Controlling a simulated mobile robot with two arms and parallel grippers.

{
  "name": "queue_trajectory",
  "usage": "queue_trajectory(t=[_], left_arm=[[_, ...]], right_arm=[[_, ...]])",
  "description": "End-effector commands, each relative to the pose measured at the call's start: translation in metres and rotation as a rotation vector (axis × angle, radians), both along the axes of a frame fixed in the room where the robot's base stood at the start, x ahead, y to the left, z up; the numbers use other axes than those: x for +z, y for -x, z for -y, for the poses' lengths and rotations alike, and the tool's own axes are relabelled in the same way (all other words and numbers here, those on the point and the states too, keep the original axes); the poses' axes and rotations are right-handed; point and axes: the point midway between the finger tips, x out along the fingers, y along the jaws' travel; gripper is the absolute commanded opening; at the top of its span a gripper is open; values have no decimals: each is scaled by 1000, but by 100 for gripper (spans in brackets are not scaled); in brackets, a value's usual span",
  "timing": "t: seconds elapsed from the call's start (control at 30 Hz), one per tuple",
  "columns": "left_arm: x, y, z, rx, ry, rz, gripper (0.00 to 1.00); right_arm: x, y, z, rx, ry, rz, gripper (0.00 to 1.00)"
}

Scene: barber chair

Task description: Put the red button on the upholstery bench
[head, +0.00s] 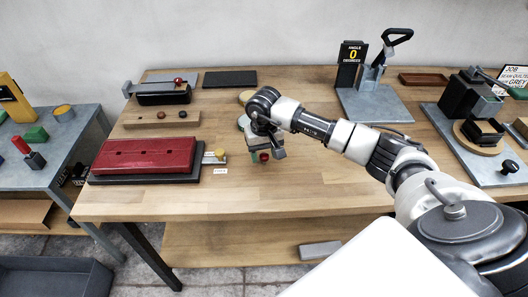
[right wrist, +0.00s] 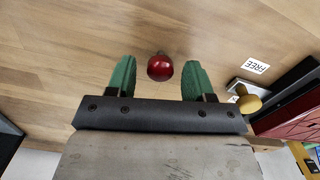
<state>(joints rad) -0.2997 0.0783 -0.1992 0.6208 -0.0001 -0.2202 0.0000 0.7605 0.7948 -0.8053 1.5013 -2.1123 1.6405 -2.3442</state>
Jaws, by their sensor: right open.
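A round glossy red button (right wrist: 160,67) shows in the right wrist view over the wooden surface, between and slightly beyond my fingertips. In the head view the red button (head: 264,156) is small and partly hidden by my gripper. My right gripper (head: 261,157) is low over the wooden bench top (head: 320,180). Its green fingers in the right wrist view (right wrist: 158,72) are spread, one on each side of the button, with gaps on both sides. I cannot tell whether the button touches the wood. My left gripper is not in view.
Left of the gripper lie a long red padded block (head: 145,155) on a black base and a white FREE label (head: 220,171). A wooden strip with knobs (head: 160,118) lies behind. A grey-based fixture (head: 375,103) stands back right. The bench's front middle is clear.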

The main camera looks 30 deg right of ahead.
Motion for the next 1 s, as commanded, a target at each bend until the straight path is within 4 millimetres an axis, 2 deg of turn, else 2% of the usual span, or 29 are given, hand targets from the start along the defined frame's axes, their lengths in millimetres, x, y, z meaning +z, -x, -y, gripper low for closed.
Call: queue_trajectory(t=[0.03, 0.17, 0.4, 0.6, 0.8, 1.0], left_arm=[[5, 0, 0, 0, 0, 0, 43], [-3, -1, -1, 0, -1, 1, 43], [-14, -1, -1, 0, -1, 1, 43], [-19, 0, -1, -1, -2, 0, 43], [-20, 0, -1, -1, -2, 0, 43], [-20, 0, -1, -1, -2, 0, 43]], right_arm=[[5, 0, 0, 0, -1, 0, 52], [21, -1, 1, 1, 1, 5, 52], [74, -1, 0, 0, 0, 6, 52], [108, -1, 0, 0, -1, 3, 52], [121, 0, 0, 0, 0, 1, 52], [122, 0, 0, 0, 0, -1, 52]])
